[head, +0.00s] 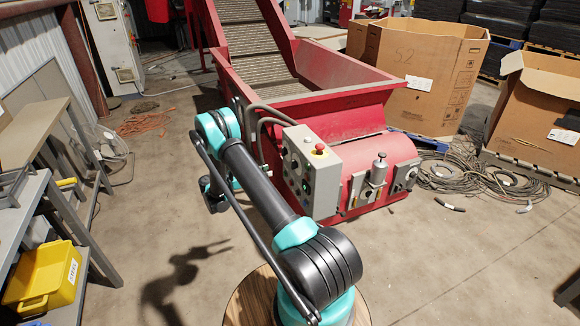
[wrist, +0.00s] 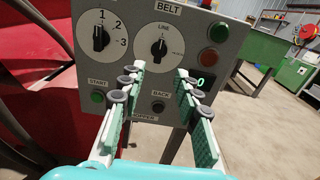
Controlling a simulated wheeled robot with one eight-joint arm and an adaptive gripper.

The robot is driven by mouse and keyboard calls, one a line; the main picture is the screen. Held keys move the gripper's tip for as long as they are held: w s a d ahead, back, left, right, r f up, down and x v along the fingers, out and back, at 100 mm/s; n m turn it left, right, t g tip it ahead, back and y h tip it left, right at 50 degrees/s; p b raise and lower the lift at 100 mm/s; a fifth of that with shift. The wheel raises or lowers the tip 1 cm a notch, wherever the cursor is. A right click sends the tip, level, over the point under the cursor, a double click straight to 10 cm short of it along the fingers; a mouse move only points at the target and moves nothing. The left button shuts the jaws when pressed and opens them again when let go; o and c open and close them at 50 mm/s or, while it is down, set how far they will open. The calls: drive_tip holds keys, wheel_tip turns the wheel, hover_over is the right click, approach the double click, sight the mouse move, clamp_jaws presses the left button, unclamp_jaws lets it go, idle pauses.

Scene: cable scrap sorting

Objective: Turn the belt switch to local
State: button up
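I cannot tell whether the fingertips touch anything. In the head view the grey control box (head: 322,182) stands beside the red conveyor, and my gripper is not clearly visible.
Left of the belt switch is a numbered selector (wrist: 101,37). The red conveyor hopper (head: 340,105) stands behind the box.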

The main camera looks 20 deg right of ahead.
sight(293, 165)
drive_tip(key=d, duration=1.3)
drive_tip(key=shift+w, duration=0.25)
clamp_jaws()
